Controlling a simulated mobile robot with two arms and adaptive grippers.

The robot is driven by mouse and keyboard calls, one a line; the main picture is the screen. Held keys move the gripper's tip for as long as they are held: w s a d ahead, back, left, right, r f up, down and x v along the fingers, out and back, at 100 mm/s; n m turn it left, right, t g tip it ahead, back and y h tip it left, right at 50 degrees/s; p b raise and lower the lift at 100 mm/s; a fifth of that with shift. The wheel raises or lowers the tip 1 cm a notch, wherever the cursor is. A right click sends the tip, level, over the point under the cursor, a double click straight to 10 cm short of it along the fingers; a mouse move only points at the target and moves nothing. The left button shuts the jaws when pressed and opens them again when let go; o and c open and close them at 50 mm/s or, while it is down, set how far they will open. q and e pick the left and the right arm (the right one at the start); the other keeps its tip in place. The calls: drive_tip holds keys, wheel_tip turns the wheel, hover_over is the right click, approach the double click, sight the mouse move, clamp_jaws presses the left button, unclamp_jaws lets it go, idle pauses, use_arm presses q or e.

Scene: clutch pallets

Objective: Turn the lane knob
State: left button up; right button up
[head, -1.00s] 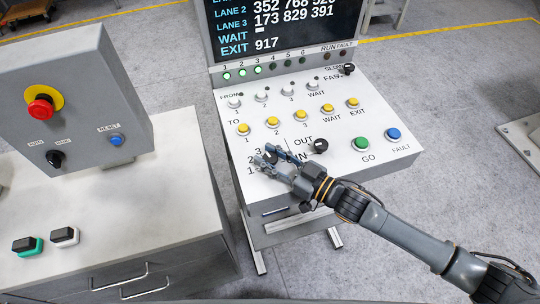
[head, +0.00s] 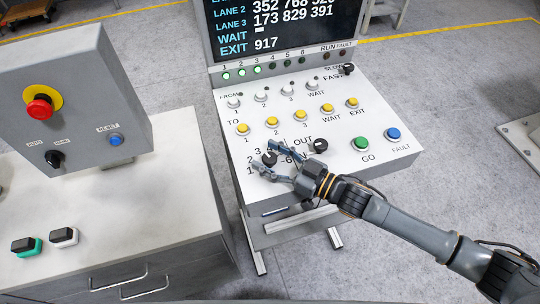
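The lane knob (head: 269,159) is a small black rotary knob on the lower left of the white sloped console panel, with numbers printed around it. My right gripper (head: 263,155) comes in from the right, its two fingers spread. One finger lies on the far side of the knob and the other on the near side, with the knob showing between them and a gap visible. The fingers hide part of the printed numbers, so the knob's exact setting cannot be told. My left gripper is not in view.
A black IN/OUT knob (head: 320,145) sits close to the right of my gripper. Yellow buttons (head: 272,121), white buttons, a green GO button (head: 361,144) and a blue FAULT button (head: 393,134) share the panel. A grey box with a red emergency button (head: 40,107) stands left.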

drive_tip(key=v, duration=1.2)
drive_tip(key=shift+d, duration=0.1)
